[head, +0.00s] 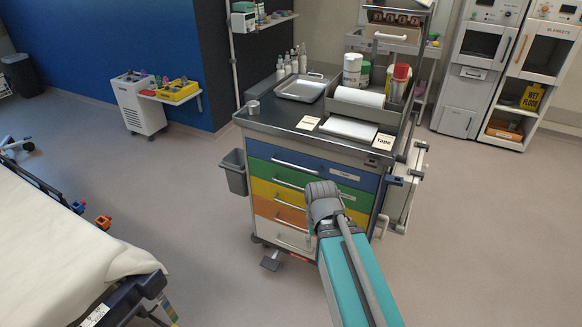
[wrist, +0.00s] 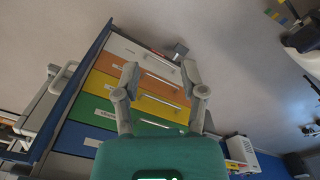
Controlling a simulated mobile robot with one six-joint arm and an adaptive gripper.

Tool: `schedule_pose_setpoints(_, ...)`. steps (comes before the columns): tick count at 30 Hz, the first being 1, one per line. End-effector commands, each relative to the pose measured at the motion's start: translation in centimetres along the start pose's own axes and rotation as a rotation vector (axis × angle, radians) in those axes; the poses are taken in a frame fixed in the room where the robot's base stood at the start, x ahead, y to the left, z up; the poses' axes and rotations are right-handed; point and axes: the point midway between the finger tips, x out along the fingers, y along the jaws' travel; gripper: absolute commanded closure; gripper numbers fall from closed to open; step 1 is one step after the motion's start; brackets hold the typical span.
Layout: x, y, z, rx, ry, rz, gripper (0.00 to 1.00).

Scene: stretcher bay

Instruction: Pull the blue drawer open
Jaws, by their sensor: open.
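The blue drawer (head: 262,153) is the top drawer of the cart, with a pale bar handle (head: 295,165) across its front. It looks flush with the drawers below. In the wrist view the picture is turned over, and the blue drawer (wrist: 75,136) shows low at the left, partly hidden by my gripper's body. My gripper (wrist: 160,72) is open and empty, its two fingers apart in front of the orange and yellow drawers. In the head view my arm covers the right part of the lower drawers, and the fingertips are hidden.
Green, yellow, orange and white drawers (head: 285,232) lie below the blue one. The cart top (head: 262,118) holds a tray, bottles and cans. A grey bin (head: 234,172) hangs on the cart's left side. A stretcher (head: 60,250) stands at the left. Floor is clear at the right.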

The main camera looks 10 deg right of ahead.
Motion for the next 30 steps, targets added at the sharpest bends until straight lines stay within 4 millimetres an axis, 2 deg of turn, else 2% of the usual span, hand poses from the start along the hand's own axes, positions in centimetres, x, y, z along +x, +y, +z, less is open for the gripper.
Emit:
schedule_pose_setpoints(4, 1.0, 0.3, -1.4, -0.017, 0.022, 0.043, 0.46)
schedule_pose_setpoints(6, 1.7, 2.1, -2.7, -0.037, 0.043, 0.083, 0.46)
schedule_pose_setpoints(8, 2.5, 2.5, -4.0, -0.054, 0.065, 0.129, 0.46)
schedule_pose_setpoints(11, 3.8, 3.0, -6.8, -0.095, 0.115, 0.225, 0.46)
schedule_pose_setpoints(17, 5.8, 3.4, -14.1, -0.219, 0.246, 0.471, 0.46)
schedule_pose_setpoints(23, 6.4, 2.1, -21.6, -0.380, 0.386, 0.730, 0.46)
schedule_pose_setpoints(27, 6.3, 0.0, -26.7, -0.506, 0.479, 0.906, 0.46)
schedule_pose_setpoints(30, 6.1, -2.0, -29.7, -0.595, 0.537, 1.020, 0.46)
